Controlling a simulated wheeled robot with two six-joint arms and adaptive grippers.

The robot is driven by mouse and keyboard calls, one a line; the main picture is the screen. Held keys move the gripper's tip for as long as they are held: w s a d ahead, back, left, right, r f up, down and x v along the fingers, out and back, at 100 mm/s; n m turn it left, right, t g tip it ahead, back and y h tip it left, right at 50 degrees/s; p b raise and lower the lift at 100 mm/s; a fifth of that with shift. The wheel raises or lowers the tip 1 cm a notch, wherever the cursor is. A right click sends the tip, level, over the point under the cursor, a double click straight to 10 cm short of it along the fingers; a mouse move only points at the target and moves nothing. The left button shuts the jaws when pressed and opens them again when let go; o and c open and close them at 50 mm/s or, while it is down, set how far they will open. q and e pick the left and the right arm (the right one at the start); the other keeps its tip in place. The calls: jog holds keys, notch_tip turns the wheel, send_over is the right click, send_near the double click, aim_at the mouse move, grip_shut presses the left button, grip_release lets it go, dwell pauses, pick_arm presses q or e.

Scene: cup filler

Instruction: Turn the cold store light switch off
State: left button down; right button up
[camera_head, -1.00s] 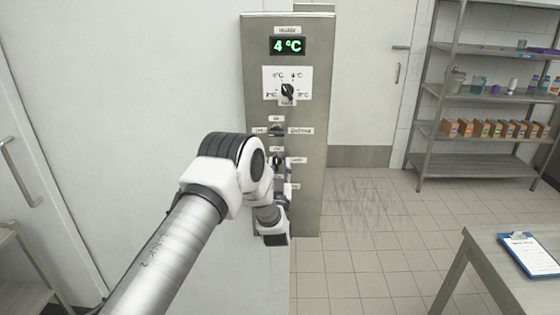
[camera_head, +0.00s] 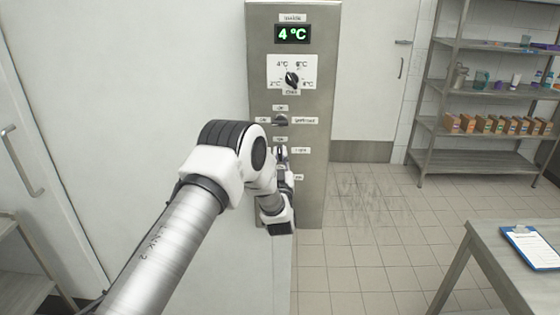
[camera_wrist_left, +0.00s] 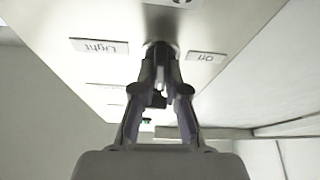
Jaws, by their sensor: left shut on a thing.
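The grey metal control panel (camera_head: 316,200) stands in the middle of the head view. The light switch (camera_head: 280,152) is low on it, beside a small "Light" label (camera_head: 302,151). My left gripper (camera_head: 284,161) is at this switch, partly hidden by my own wrist. In the left wrist view, my left gripper (camera_wrist_left: 161,52) has its fingertips closed together on the small dark switch, between the "Light" label (camera_wrist_left: 99,46) and the "Off" label (camera_wrist_left: 206,57). The fingers cover most of the switch, so its exact position cannot be told. My right gripper is not in view.
Above are another dark knob (camera_head: 281,121), a temperature dial (camera_head: 292,80) and a green 4 °C display (camera_head: 293,34). A metal table (camera_head: 500,270) with a blue clipboard (camera_head: 532,248) stands at the right. Shelves (camera_head: 480,95) stand behind. The tiled floor between is clear.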

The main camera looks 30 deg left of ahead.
pick_arm(q)
jog(key=n+g+y+b, duration=0.1)
jog(key=n+g+b, duration=0.1)
jog(key=n+b, duration=0.3)
jog(key=n+g+y+b, duration=0.1)
jog(key=n+g+b, duration=0.1)
jog(key=n+b, duration=0.3)
jog(key=n+g+y+b, duration=0.1)
jog(key=n+g+b, duration=0.1)
jog(key=n+b, duration=0.3)
jog(key=shift+f+b, duration=0.3)
jog(key=shift+b, duration=0.25)
jog(key=n+g+b, duration=0.1)
jog(key=n+b, duration=0.1)
jog(key=shift+r+n, duration=0.1)
jog(key=shift+n, duration=0.3)
jog(key=shift+r+n+g+h+b, duration=0.15)
jog(key=shift+n+g+h+b, duration=0.5)
jog(key=shift+n, duration=0.85)
jog(key=c, duration=1.2)
grip_release()
jog(key=shift+w, duration=0.1)
jog(key=shift+d, duration=0.1)
jog(key=v, duration=1.2)
